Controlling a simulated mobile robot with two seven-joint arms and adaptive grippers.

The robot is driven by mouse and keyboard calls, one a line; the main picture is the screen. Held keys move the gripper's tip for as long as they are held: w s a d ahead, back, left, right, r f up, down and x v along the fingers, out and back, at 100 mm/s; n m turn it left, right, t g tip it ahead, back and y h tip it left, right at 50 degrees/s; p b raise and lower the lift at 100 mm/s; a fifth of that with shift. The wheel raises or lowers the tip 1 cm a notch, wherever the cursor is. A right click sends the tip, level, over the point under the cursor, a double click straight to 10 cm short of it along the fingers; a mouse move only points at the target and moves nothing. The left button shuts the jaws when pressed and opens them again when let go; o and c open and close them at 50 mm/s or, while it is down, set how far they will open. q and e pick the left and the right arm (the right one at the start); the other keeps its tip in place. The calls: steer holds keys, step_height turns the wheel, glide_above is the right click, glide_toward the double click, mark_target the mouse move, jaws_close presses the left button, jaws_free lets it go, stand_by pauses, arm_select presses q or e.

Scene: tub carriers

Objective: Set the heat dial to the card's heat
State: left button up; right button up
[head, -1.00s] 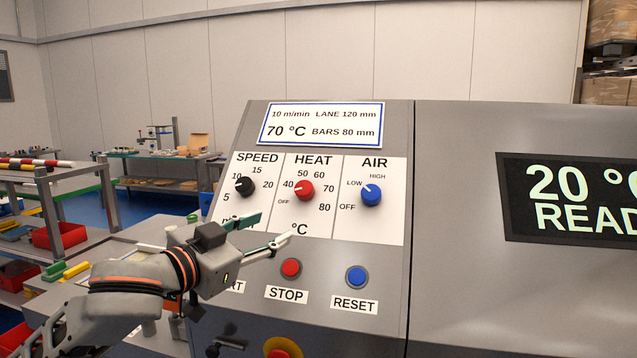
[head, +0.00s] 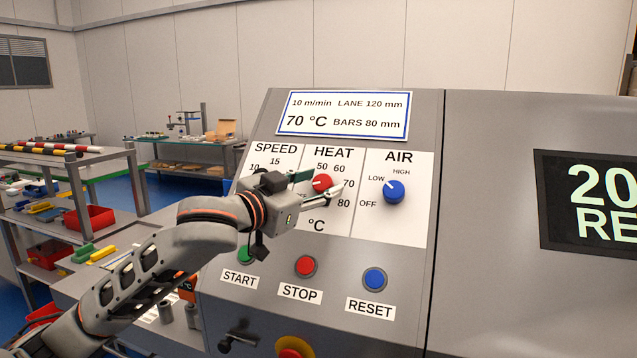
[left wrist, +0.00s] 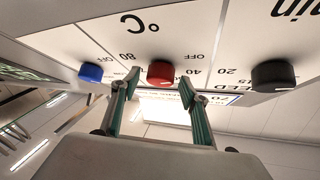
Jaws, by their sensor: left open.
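The red heat dial (head: 322,182) is on the sloping panel under HEAT, on a scale from OFF through 40, 50, 60 and 70 to 80. Its white mark is on its left side, away from 70. The card (head: 347,114) above reads 10 m/min, LANE 120 mm, 70 °C, BARS 80 mm. My left gripper (head: 317,188) is open at the dial, its fingers partly covering the scale's lower left. In the left wrist view the red dial (left wrist: 161,73) lies just beyond and between the spread fingertips (left wrist: 159,84); contact cannot be told. My right gripper is out of view.
The black speed dial (left wrist: 273,76) and blue air dial (head: 393,191) flank the heat dial. START (head: 245,254), STOP (head: 305,266) and RESET (head: 375,279) buttons are below. A dark display (head: 590,202) is at right. Tables with parts stand at left.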

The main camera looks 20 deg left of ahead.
arm_select(q)
steer(key=shift+w, duration=0.1)
steer(key=c, duration=1.1)
